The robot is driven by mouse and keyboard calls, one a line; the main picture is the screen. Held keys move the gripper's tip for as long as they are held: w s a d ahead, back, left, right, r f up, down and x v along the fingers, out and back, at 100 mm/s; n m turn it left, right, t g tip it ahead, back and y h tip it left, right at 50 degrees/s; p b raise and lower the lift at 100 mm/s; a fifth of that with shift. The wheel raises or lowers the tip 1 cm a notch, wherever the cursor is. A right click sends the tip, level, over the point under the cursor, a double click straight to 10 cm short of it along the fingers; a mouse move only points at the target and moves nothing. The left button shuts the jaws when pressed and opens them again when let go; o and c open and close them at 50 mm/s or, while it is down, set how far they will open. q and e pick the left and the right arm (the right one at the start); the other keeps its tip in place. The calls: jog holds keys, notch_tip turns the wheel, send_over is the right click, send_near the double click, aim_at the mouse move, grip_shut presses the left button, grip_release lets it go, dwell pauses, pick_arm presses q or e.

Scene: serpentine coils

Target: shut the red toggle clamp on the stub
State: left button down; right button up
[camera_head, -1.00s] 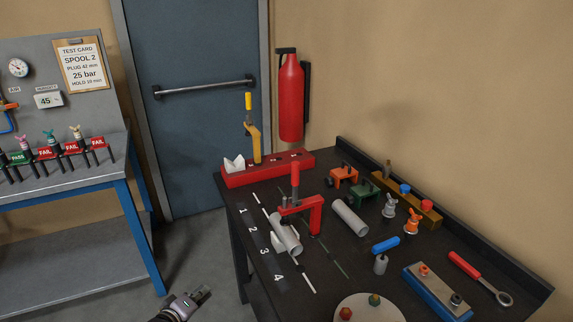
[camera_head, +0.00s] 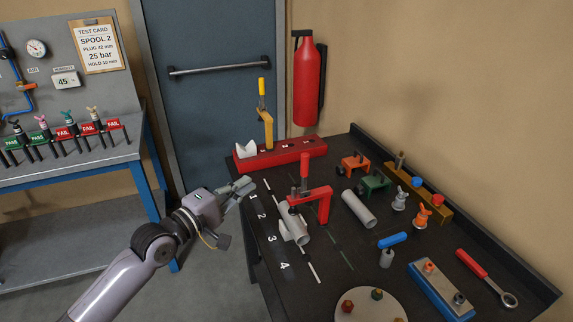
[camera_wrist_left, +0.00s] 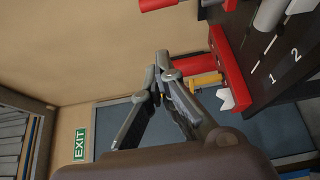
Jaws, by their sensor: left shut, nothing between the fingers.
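The red toggle clamp (camera_head: 322,204) stands on the dark bench with its red handle (camera_head: 305,166) upright. It is at the grey pipe stub (camera_head: 292,230) near lane marks 2 and 3; whether its jaw touches the stub I cannot tell. My left gripper (camera_head: 248,184) is shut and empty, left of the clamp at the bench's left edge, apart from it. In the left wrist view the closed fingers (camera_wrist_left: 160,66) point toward the red rack, and a red handle (camera_wrist_left: 158,5), apparently the clamp's, shows at the top edge. My right gripper is out of view.
A red rack (camera_head: 285,155) with a yellow-handled clamp (camera_head: 265,125) stands at the bench's back left. A loose grey pipe (camera_head: 358,209), orange and green clamps, and a blue-handled tool (camera_head: 391,241) lie right of the red clamp. A second bench (camera_head: 90,158) stands left across open floor.

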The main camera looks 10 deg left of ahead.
aim_at(304, 175)
pick_arm(q)
jog(key=s+d+p+x, duration=0.1)
jog(key=p+x, duration=0.3)
jog(key=x, duration=0.8)
jog(key=shift+w+d, duration=0.2)
jog(key=shift+d, duration=0.8)
jog(key=shift+w, duration=0.1)
